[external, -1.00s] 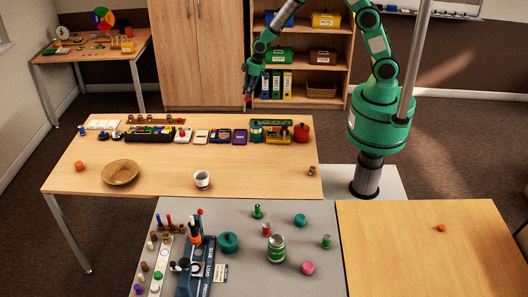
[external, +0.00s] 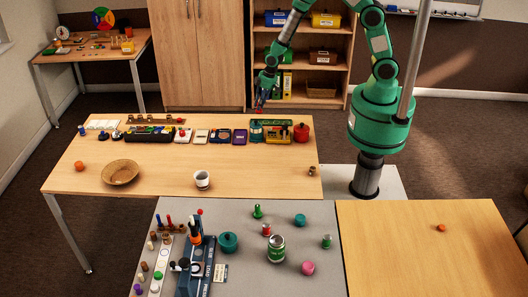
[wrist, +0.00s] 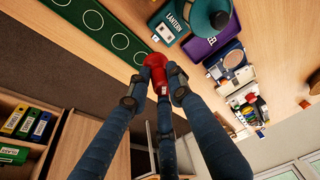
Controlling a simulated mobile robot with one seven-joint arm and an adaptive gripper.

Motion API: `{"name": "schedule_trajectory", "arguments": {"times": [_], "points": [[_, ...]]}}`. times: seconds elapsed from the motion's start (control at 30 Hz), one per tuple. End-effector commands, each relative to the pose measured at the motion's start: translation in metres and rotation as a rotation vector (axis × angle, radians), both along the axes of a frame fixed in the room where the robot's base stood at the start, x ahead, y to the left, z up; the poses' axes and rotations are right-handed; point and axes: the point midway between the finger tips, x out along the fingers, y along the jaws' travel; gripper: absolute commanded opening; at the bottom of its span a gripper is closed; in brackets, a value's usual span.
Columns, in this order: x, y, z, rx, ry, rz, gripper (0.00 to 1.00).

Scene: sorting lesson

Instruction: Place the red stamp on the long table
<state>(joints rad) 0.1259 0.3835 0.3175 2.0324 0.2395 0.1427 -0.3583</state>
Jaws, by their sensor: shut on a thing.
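My gripper (external: 260,108) is near the far edge of the long wooden table (external: 150,180), appearing just above the edge in the external view; its height is hard to tell. In the wrist view my gripper (wrist: 153,92) is shut on the red stamp (wrist: 154,68), whose rounded red end sticks out past the fingertips. The lower part of the stamp is partly hidden by the fingers. The long table (wrist: 285,45) also shows at the upper right of the wrist view.
A crowded row lines the table's far side: a teal lantern (external: 257,131), a green-yellow tray (external: 285,126), a red pot (external: 301,133) and a purple box (external: 240,136). A woven bowl (external: 120,172) and white cup (external: 202,180) stand nearer. The surface between them is largely clear.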

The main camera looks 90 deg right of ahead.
Motion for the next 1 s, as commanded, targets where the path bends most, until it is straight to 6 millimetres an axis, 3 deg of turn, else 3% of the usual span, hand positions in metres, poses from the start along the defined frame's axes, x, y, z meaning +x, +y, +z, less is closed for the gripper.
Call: {"name": "schedule_trajectory", "arguments": {"times": [0.53,1.0], "points": [[-0.005,-0.005,-0.001,0.002,-0.001,0.039,0.0],[-0.038,-0.028,-0.011,0.011,0.007,0.268,0.0]]}}
